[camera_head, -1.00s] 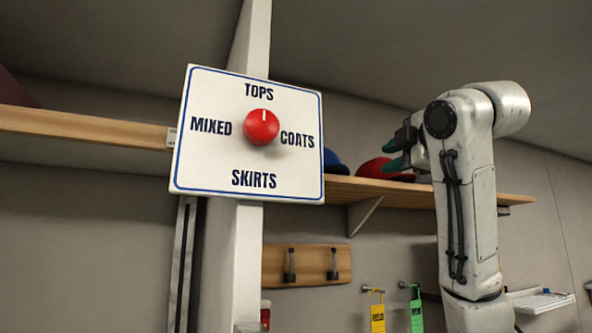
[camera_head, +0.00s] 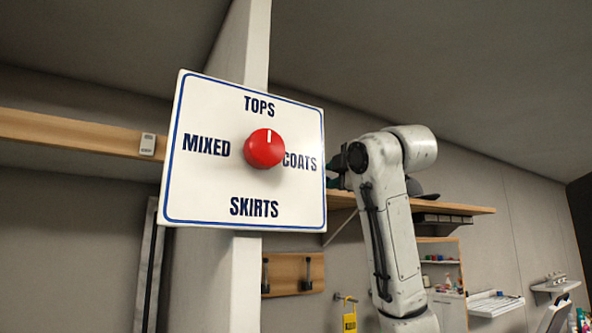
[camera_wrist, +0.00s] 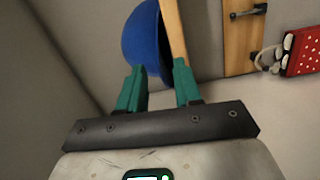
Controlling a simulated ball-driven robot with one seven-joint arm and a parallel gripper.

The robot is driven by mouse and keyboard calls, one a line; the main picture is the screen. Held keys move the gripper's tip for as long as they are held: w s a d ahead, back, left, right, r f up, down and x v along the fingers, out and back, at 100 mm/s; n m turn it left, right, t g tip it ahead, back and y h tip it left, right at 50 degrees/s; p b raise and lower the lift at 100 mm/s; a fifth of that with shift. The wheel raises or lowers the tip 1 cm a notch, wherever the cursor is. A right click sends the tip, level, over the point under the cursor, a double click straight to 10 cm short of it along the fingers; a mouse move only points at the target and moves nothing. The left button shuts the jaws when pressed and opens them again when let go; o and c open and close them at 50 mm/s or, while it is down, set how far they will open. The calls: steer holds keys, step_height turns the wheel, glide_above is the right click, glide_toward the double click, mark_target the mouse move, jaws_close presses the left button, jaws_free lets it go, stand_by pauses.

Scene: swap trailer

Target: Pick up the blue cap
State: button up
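The blue cap (camera_wrist: 145,45) shows in the wrist view beyond my fingertips, against the wooden shelf (camera_wrist: 175,35). It is hidden behind the sign board in the head view. My gripper (camera_wrist: 158,72) is open, its two teal fingers apart with nothing between them. The cap lies ahead of the gap, more toward the left finger; I cannot tell the exact distance. In the head view, my gripper is mostly hidden at the sign's right edge, with only a bit of teal showing.
The white sign board (camera_head: 245,185) with a red knob (camera_head: 264,148) stands on a post in front of the shelf (camera_head: 455,206). A dark cap (camera_head: 426,197) sits on the shelf right of my arm. A hook board (camera_head: 292,274) and a yellow tag (camera_head: 349,323) hang below.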

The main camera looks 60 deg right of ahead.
steer(key=x, duration=0.2)
steer(key=shift+w+d+p, duration=0.2)
steer(key=shift+p, duration=0.15)
steer(key=shift+c, duration=0.3)
jaws_close()
